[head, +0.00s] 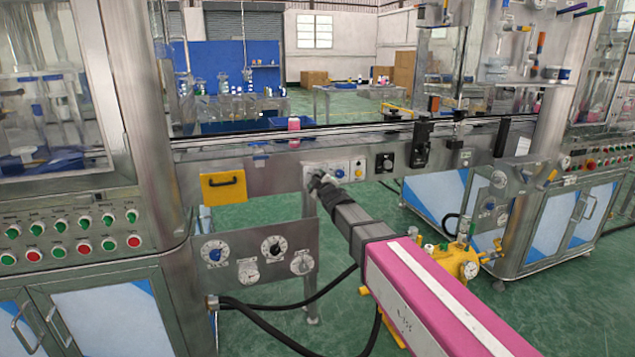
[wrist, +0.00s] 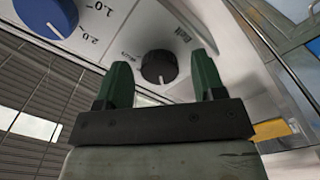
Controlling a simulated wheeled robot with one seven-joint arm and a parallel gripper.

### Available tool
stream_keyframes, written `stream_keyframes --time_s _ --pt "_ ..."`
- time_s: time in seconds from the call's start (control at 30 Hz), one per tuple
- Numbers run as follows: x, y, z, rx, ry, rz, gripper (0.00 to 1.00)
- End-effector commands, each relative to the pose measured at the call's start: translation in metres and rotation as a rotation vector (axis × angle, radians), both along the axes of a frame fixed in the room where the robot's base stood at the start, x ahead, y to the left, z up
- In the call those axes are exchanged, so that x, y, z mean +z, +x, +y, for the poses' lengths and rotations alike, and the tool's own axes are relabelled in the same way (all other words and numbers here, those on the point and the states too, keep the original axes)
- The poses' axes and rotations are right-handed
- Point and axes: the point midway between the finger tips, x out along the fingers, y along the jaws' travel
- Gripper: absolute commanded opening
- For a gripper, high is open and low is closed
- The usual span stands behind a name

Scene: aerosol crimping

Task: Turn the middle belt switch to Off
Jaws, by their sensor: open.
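In the wrist view a round black knob (wrist: 159,67) sits on a pale panel, with lettering beside it that seems to read "Belt", seen upside down. My gripper (wrist: 161,60) is open, its two dark green fingers apart on either side of the knob in the picture. I cannot tell whether the fingers touch it. In the head view my gripper (head: 317,182) is at the conveyor's front panel (head: 279,178) and hides the knob there. The knob's setting is not readable.
A large blue dial (wrist: 45,12) marked 1.0 and 2.0 lies close by in the wrist view. In the head view a yellow plate (head: 223,188) is left of my gripper, a button box (head: 357,168) right. A lower dial panel (head: 258,262) and yellow tank (head: 462,262) stand nearby.

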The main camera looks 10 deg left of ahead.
Motion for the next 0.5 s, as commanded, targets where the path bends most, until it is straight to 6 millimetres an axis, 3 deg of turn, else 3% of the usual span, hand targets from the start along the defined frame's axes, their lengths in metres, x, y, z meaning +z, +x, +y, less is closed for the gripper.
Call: stream_keyframes --time_s 0.5 --pt "0.0 -0.075 -0.046 -0.001 -0.001 0.0 0.63"
